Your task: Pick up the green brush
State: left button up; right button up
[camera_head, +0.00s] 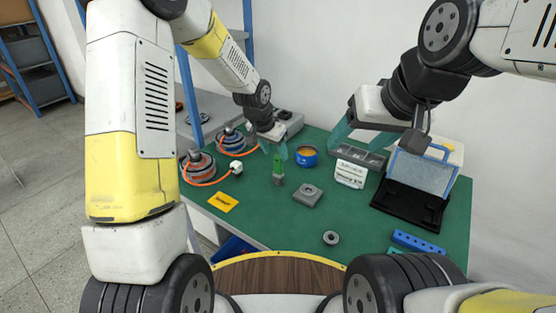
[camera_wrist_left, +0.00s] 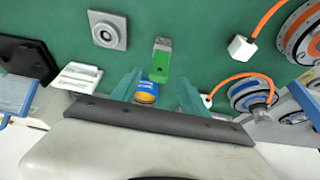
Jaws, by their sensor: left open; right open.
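The green brush (camera_head: 278,170) is on the green table, left of a grey block, with its green part up and grey end down in the head view. I cannot tell for certain whether it stands or lies. In the left wrist view the brush (camera_wrist_left: 160,66) shows just beyond the fingertips, between their lines. My left gripper (camera_head: 274,148) is open and empty, above and behind the brush, apart from it. Its two teal fingers also show in the left wrist view (camera_wrist_left: 159,84). My right gripper (camera_head: 368,138) is open and empty over the back right of the table.
A blue tin (camera_head: 306,155) stands just right of my left gripper. A grey block (camera_head: 307,196), white box (camera_head: 351,174), yellow card (camera_head: 223,202) and grey ring (camera_head: 331,238) lie around. Coiled orange-cable hubs (camera_head: 198,166) stand left; a black tray (camera_head: 408,205) is right.

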aim_at(280, 162)
pick_arm(q)
jog(key=x, duration=0.7)
jog(key=shift+w+d+f, duration=0.1)
jog(key=shift+d+f, duration=0.05)
jog(key=shift+d, duration=0.05)
grip_shut()
